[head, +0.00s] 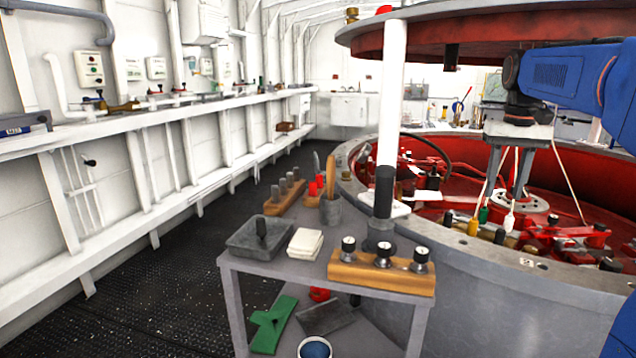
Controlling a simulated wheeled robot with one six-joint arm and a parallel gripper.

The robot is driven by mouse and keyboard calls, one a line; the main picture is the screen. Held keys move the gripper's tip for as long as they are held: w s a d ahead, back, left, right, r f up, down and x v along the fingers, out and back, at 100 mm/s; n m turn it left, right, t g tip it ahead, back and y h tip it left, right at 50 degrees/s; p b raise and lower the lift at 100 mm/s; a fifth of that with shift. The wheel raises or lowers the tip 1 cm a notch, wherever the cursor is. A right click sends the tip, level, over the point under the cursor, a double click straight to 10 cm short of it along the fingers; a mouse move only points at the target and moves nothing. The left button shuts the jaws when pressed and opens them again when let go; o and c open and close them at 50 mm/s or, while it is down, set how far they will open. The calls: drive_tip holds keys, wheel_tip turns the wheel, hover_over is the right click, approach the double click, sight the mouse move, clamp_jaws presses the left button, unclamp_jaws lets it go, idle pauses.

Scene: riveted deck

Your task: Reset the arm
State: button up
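My arm (575,80) is blue with a dark wrist and reaches in from the right edge of the head view. It is over the big round red-lined tub. My gripper (508,180) hangs from the wrist and points down, with its two grey fingers apart. Nothing shows held between them. The fingertips are above the red machinery inside the tub, near a round grey disc (520,205). I cannot tell the exact gap between the fingertips and the parts below.
The tub's grey rim (480,270) curves in front, under a round red lid (420,30) and beside a white post (391,90). A grey cart (300,268) holds a tray, cloths and a wooden block of gauges. Dark floor (150,290) is clear at left.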

drive_tip(key=s+a+f+n+t, duration=0.1)
drive_tip(key=s+a+f, duration=0.35)
drive_tip(key=s, duration=0.25)
drive_tip(key=s+a+f+t, duration=0.1)
drive_tip(key=s+a+f, duration=0.2)
drive_tip(key=s+a, duration=0.3)
drive_tip(key=s+a+f+n+t, duration=0.2)
drive_tip(key=s+a+f, duration=0.2)
drive_tip(key=s+f, duration=1.1)
drive_tip(key=shift+s+t, duration=0.3)
